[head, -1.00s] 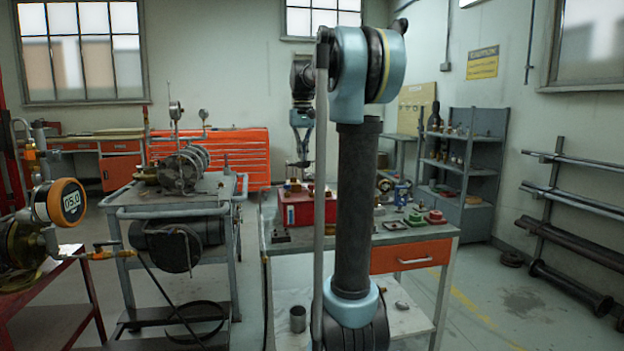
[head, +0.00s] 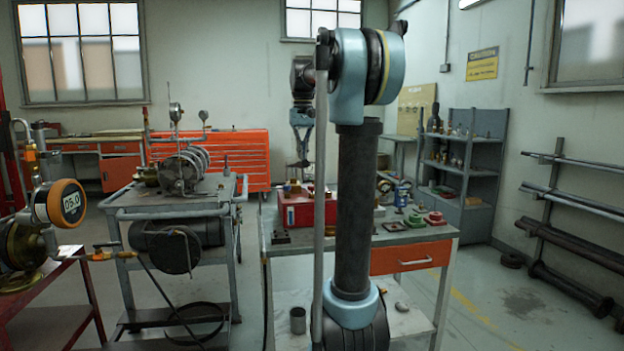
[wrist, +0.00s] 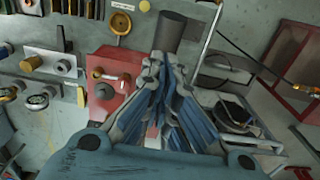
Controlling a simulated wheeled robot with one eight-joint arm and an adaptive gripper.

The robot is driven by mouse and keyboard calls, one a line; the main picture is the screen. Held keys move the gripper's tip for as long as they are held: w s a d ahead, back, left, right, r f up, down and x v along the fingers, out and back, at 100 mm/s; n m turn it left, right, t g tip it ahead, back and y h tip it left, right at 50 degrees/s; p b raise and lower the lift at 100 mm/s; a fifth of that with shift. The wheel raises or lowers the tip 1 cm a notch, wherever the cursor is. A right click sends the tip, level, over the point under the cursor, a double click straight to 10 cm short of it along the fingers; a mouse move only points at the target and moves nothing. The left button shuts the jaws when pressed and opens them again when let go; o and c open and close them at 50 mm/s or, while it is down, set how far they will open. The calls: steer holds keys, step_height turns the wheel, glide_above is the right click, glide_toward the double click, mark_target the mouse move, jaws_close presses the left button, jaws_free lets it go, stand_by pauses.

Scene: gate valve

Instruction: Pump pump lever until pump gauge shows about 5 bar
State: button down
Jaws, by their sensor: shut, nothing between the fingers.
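The gauge (head: 70,201), with an orange rim, stands at the left edge of the head view and its display reads 05.0. My gripper (head: 300,163) hangs pointing down above the red box (head: 297,212) on the bench. In the wrist view my gripper (wrist: 165,62) has its fingers together, with nothing seen between them. The red box (wrist: 108,88) with brass fittings is just left of the fingers there. A dark cylinder (wrist: 176,32) shows beyond the fingertips; I cannot tell whether it touches them. I cannot make out the pump lever for certain.
The bench (head: 425,238) with an orange drawer holds several small parts. A cart (head: 170,212) with machinery stands to its left. The red stand (head: 75,290) by the gauge is at far left. Shelves (head: 465,165) and racked bars stand at right. Floor right of the bench is mostly clear.

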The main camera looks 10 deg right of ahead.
stand_by(0.8)
steer(key=shift+r, duration=2.55)
steer(key=shift+s, duration=0.1)
